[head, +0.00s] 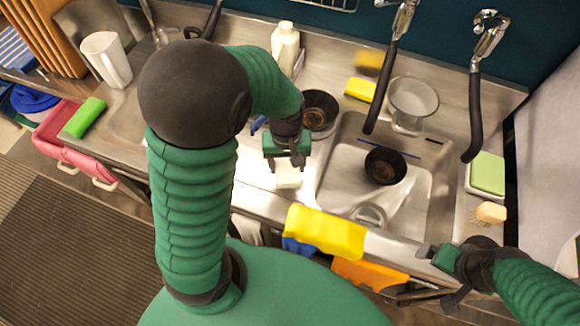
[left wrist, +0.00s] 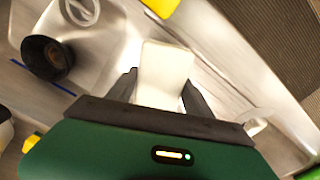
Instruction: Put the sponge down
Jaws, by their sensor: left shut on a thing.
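A whitish block, which looks like the sponge (head: 288,177), is between the fingers of my left gripper (head: 287,160). In the left wrist view the same pale sponge (left wrist: 165,72) stands out past the dark fingers of the left gripper (left wrist: 160,95), which are shut on it. It is over the metal counter just left of the sink (head: 340,190); I cannot tell whether it touches the counter. My right gripper (head: 430,254) is at the lower right by the counter's front edge, and its fingers are too small to read.
A dark bowl (head: 385,167) lies in the sink, another dark bowl (head: 319,108) behind my left gripper. A yellow cloth (head: 325,232) hangs over the front edge. A yellow sponge (head: 359,89), glass pot (head: 411,105), green sponge (head: 488,172) and brush (head: 490,212) stand around the sink.

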